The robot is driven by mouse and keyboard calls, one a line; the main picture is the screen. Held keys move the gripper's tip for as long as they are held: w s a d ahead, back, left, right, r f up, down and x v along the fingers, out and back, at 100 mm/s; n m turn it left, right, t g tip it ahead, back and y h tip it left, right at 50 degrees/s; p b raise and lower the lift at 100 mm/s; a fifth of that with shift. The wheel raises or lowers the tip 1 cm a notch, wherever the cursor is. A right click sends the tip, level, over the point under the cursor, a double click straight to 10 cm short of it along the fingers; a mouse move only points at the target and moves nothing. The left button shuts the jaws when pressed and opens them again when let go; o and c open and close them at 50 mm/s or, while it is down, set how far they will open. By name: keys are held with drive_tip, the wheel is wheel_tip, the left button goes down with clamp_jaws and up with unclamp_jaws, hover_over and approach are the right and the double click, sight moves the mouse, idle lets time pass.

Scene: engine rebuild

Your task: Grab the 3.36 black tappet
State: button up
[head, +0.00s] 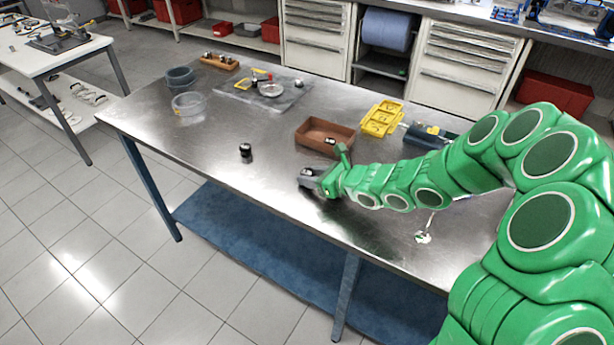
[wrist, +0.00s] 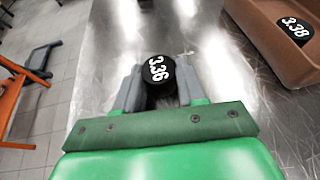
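The black 3.36 tappet (wrist: 159,69) stands between my gripper's two grey fingers in the wrist view, its white number facing up. My gripper (head: 308,176) is low over the steel table, near the front edge. In the wrist view the fingers of my gripper (wrist: 160,88) lie close along both sides of the tappet. I cannot tell whether they press on it or leave a thin gap. The lower part of the tappet is partly hidden by the gripper.
A brown tray (head: 313,147) lies just behind my gripper; a 3.38 tappet (wrist: 297,29) sits in it. Another black tappet (head: 245,152) stands alone to the left. A yellow holder (head: 381,118) is at the back. The table's front left area is clear.

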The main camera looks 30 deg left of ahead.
drive_tip(key=c, duration=0.5)
drive_tip(key=shift+o, duration=0.2)
